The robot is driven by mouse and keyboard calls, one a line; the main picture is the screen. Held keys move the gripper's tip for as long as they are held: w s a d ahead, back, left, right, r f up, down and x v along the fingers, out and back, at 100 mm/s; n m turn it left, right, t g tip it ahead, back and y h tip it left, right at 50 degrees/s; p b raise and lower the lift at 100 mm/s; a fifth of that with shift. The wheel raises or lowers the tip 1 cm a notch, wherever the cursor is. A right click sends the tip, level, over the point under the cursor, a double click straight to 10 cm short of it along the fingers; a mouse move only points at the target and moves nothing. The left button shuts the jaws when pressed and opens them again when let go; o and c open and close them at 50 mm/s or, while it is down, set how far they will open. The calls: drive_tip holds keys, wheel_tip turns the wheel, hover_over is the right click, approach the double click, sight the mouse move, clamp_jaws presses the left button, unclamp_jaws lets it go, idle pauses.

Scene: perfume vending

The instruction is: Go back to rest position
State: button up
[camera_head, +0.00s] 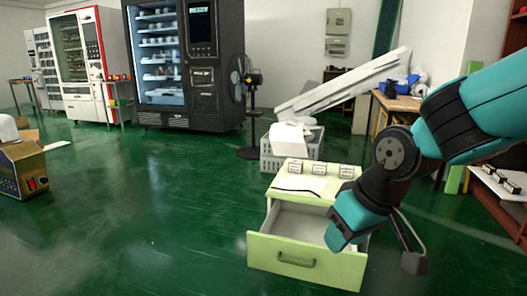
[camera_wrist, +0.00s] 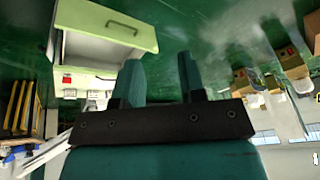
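My gripper (camera_wrist: 158,60) shows in the wrist view with its two teal fingers apart and nothing between them. In the head view my arm reaches in from the right, and its teal end hangs over the right side of a pale green cabinet's open drawer (camera_head: 308,266). The fingers cannot be made out there. The drawer also shows in the wrist view, which is upside down, at the upper left (camera_wrist: 140,36), apart from the fingers. The visible part of the drawer looks empty; my arm hides its right part.
The cabinet top (camera_head: 312,184) carries three small boxes and a thin dark item. A grey crate (camera_head: 270,158) with white items stands behind it. A fan (camera_head: 245,80) and vending machines (camera_head: 187,60) stand farther back. A shelf is at right. Green floor at left is mostly clear.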

drive_tip(key=s+d+r+n+g+y, duration=0.1)
drive_tip(key=s+r+g, duration=0.2)
drive_tip(key=s, duration=1.3)
wheel_tip(320, 180, up, 30)
drive_tip(key=p, duration=3)
drive_tip(key=shift+s+f, duration=0.15)
drive_tip(key=shift+s, duration=0.1)
